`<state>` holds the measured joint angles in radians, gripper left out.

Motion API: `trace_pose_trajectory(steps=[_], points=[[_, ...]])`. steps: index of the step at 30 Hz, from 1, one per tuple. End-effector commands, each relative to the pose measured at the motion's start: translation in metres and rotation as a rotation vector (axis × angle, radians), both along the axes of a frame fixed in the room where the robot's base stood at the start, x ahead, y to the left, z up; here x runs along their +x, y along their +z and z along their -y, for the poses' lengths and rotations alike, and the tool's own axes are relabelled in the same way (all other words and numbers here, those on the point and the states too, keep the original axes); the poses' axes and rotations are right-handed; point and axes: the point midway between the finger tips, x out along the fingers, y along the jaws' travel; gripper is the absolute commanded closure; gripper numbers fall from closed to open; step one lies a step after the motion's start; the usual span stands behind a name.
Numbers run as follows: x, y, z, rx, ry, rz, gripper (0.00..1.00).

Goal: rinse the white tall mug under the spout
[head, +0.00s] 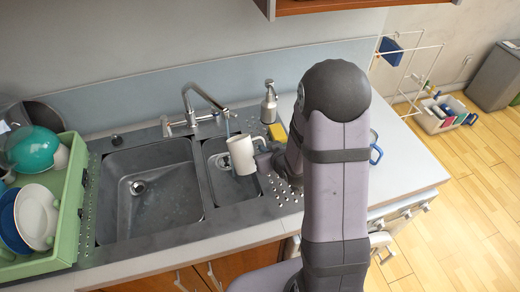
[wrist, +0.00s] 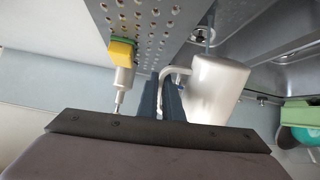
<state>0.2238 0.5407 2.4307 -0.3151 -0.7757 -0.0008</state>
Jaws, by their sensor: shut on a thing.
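The white tall mug (head: 242,154) is held over the small right basin (head: 219,190), slightly tilted. In the head view it is just below the spout (head: 224,112) of the faucet, and a thin bluish stream seems to run from the spout to its top. My gripper (head: 268,156) is at the mug's right side, partly hidden by my arm. In the wrist view my gripper (wrist: 163,80) is shut on the mug's handle (wrist: 176,72), with the mug body (wrist: 218,88) beside the fingers. The inside of the mug is hidden.
A soap dispenser (head: 269,102) and a yellow sponge (head: 277,132) stand behind and right of the basin. The large left basin (head: 150,200) is empty. A green dish rack (head: 72,200) with plates is at the far left. A cupboard (head: 340,5) hangs above.

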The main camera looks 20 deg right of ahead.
Motion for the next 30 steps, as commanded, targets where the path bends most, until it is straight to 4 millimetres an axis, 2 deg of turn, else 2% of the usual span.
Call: trace_pose_trajectory(steps=[4, 7, 15, 21, 30], points=[[0.005, 0.000, -0.006, -0.025, 0.017, -0.136, 1.00], [-0.005, 0.001, -0.011, -0.041, 0.016, -0.241, 1.00], [-0.063, 0.026, -0.013, -0.065, -0.037, -0.469, 1.00], [-0.090, 0.038, -0.013, -0.067, -0.061, -0.540, 1.00], [-0.098, 0.040, -0.013, -0.067, -0.069, -0.559, 1.00]])
